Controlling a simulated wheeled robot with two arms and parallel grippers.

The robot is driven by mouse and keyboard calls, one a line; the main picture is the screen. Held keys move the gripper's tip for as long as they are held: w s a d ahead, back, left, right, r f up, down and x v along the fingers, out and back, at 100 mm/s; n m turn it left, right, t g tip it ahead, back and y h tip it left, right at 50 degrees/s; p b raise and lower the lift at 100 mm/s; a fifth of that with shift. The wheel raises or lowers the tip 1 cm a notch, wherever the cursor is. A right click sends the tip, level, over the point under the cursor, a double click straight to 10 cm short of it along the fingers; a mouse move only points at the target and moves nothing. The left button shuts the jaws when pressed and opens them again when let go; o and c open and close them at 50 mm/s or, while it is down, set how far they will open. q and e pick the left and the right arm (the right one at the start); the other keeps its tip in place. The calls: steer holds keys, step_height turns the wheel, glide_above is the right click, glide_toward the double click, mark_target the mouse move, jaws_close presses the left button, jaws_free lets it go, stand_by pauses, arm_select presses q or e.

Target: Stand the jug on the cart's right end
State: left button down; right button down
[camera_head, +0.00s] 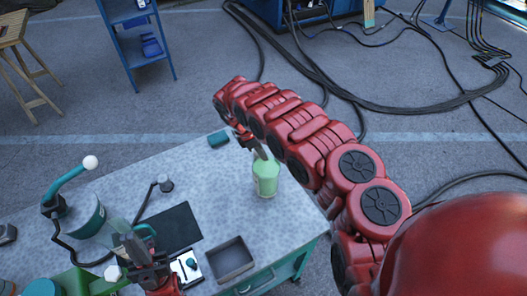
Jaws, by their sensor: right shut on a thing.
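The pale green jug (265,178) is upright over the right part of the cart's grey speckled top (282,218). I cannot tell whether its base touches the top. My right gripper (261,152) reaches down from above and is shut on the jug's upper end, which the fingers partly hide. My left gripper (137,246) is low over the front left part of the cart, next to a white-and-black device. Its fingers are dark and small, and I cannot tell whether they are apart.
A grey open tray (231,260) and a dark mat (172,228) lie on the cart. A dark green block (218,139) is at the back edge. A teal-handled reel (82,215) stands at left. Bare top shows right of the tray. Cables cross the floor behind.

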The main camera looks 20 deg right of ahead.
steer(key=c, duration=1)
jaws_free()
steer(key=shift+a+r+b, duration=0.15)
steer(key=shift+r+b, duration=0.15)
steer(key=b+v, duration=0.4)
steer(key=v, duration=0.7)
steer(key=shift+r, duration=0.15)
